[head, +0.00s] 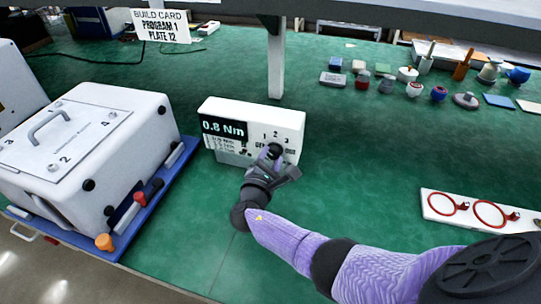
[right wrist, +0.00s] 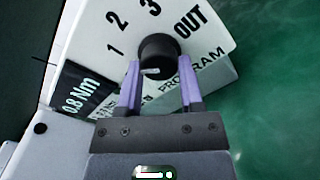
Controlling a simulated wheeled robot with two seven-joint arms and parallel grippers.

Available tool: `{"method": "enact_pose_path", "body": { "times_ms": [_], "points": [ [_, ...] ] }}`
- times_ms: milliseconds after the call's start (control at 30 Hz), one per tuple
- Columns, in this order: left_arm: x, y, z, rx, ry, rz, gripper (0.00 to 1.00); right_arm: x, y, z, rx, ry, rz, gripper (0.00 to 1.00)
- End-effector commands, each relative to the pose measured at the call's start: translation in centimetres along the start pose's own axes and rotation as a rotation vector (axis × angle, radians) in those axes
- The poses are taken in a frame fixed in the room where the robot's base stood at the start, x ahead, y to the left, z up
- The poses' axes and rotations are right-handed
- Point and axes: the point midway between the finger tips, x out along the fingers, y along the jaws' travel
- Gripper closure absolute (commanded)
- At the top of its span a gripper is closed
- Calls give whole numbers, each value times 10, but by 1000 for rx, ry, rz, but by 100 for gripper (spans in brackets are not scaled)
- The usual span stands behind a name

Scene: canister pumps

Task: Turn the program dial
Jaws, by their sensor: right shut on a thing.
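The white program box (head: 290,118) stands on the green bench in the head view, its display reading 0.8 Nm. Its black program dial (right wrist: 158,48) sits below the printed numbers 1, 2, 3 and OUT in the right wrist view. A small light mark shows on the dial's near side; I cannot tell which number it belongs to. My right gripper (right wrist: 160,72) is shut on the dial, one purple finger on each side. In the head view my right gripper (head: 270,160) hides most of the dial. My left gripper is not in view.
A build card (head: 161,26) reads PROGRAM 1, PLATE 12. A white case (head: 85,140) stands on a blue tray (head: 180,165) at left. A white plate with red rings (head: 440,207) lies at right. Several small parts stand at the back right. A post rises behind the box.

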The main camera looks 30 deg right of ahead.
Motion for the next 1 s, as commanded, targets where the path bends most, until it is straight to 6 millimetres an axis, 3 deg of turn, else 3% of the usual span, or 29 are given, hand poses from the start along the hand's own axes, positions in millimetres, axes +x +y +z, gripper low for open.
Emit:
{"method": "enact_pose_path", "body": {
  "times_ms": [500, 1000],
  "points": [
    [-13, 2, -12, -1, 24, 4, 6, -1, -2, 0, -461, 5, -1, 100],
    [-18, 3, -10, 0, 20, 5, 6, -1, -4, -1, -695, 6, -1, 100]
  ]
}}
